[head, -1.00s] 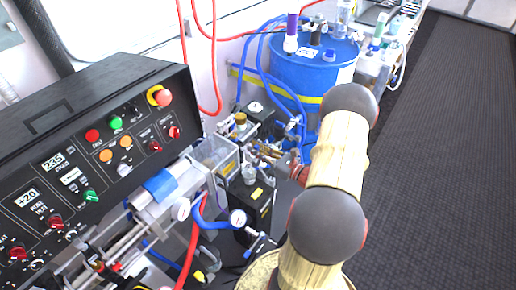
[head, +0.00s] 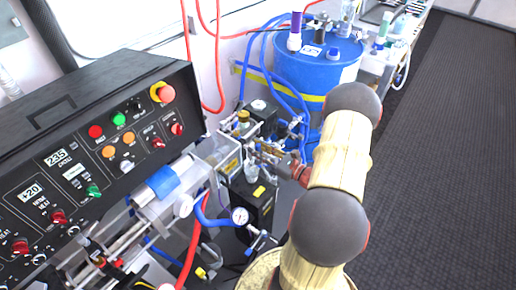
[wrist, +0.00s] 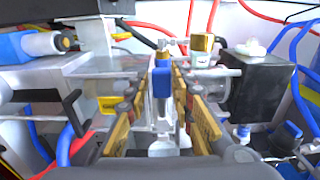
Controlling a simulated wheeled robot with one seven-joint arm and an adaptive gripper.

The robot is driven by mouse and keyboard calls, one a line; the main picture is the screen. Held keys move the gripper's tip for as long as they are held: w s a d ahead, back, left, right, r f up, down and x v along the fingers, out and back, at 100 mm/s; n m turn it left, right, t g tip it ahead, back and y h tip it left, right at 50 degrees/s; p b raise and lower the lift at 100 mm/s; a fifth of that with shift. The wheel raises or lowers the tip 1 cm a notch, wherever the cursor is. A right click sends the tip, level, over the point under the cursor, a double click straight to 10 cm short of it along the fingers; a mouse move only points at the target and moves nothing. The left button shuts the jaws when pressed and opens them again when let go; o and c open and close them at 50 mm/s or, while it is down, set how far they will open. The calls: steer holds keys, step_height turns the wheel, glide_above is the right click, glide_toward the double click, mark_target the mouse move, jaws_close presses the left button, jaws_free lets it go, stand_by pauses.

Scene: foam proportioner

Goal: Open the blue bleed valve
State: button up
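In the wrist view, a small blue valve handle (wrist: 161,83) stands upright in the middle, on a metal fitting with a brass part above it. It appears to be the bleed valve. My gripper (wrist: 161,78) has its two gold fingers apart, one on each side of the blue handle. Narrow gaps seem to show beside the handle; I cannot tell whether either finger touches it. In the head view my gripper (head: 266,153) is among the fittings beside the clear box, and the valve is too small and crowded to make out there.
A clear box (head: 229,162) and a black block (wrist: 258,88) flank the gripper closely. A black control panel (head: 80,150) is at left, a blue drum (head: 318,75) behind. A pressure gauge (head: 240,215) and blue and red hoses crowd the front. The dark floor at right is clear.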

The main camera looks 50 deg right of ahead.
steer(key=shift+o, duration=1)
steer(key=shift+r, duration=0.1)
steer(key=shift+s+d, duration=0.1)
steer(key=s, duration=1.1)
steer(key=shift+s+d, duration=0.35)
steer(key=shift+d, duration=0.1)
